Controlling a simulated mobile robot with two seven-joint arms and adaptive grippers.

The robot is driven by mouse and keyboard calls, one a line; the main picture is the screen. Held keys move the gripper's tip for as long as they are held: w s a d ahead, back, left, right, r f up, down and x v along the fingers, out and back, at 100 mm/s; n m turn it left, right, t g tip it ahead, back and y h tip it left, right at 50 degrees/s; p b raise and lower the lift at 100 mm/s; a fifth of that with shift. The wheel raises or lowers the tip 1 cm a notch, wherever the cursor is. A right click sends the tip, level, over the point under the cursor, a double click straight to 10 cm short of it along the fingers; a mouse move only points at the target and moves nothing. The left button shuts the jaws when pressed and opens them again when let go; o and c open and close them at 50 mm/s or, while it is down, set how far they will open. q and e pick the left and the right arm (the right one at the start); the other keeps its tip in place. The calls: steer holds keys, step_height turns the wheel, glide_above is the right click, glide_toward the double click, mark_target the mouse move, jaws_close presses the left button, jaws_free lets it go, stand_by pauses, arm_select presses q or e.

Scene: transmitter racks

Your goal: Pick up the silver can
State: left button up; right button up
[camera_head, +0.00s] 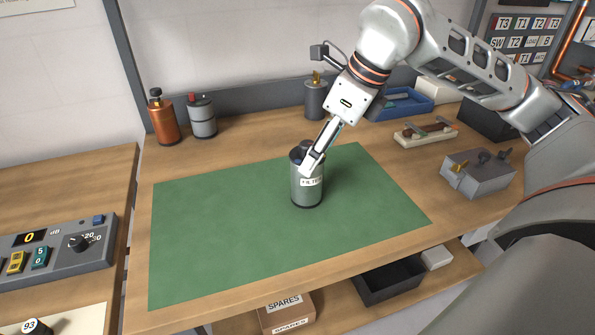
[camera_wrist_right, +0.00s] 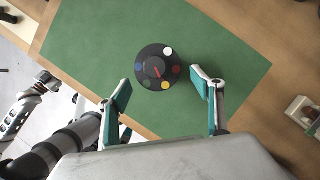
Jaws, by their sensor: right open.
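The silver can (camera_head: 307,190) with a "FILTER" label stands upright on the green mat (camera_head: 210,235). In the right wrist view I see the top of the can (camera_wrist_right: 157,68) from above, dark and round with coloured dots and a central knob. My right gripper (camera_head: 311,160) comes down over the can from the upper right and hides part of its top. In the wrist view the right gripper (camera_wrist_right: 165,88) is open, its teal-padded fingers apart on either side, just short of the can's middle. My left gripper is not clearly in view.
A copper bottle (camera_head: 163,120), a grey canister with red on top (camera_head: 202,118) and a dark grey can (camera_head: 316,98) stand along the back. On the right are a blue tray (camera_head: 405,104) and a grey box (camera_head: 478,175). The mat around the can is clear.

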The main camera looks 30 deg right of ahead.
mark_target(307, 178)
steer(key=shift+f, duration=0.45)
steer(key=shift+x, duration=1.05)
steer(key=b+x, duration=0.1)
steer(key=x, duration=0.3)
steer(key=shift+a+f, duration=0.1)
steer(key=shift+a, duration=0.05)
steer(key=shift+w+f, duration=0.15)
steer(key=c, duration=1.2)
steer(key=shift+c, duration=1.3)
arm_select(q)
steer(key=shift+s+a+f, duration=0.1)
steer(key=shift+s+f, duration=0.35)
steer(key=shift+f, duration=0.1)
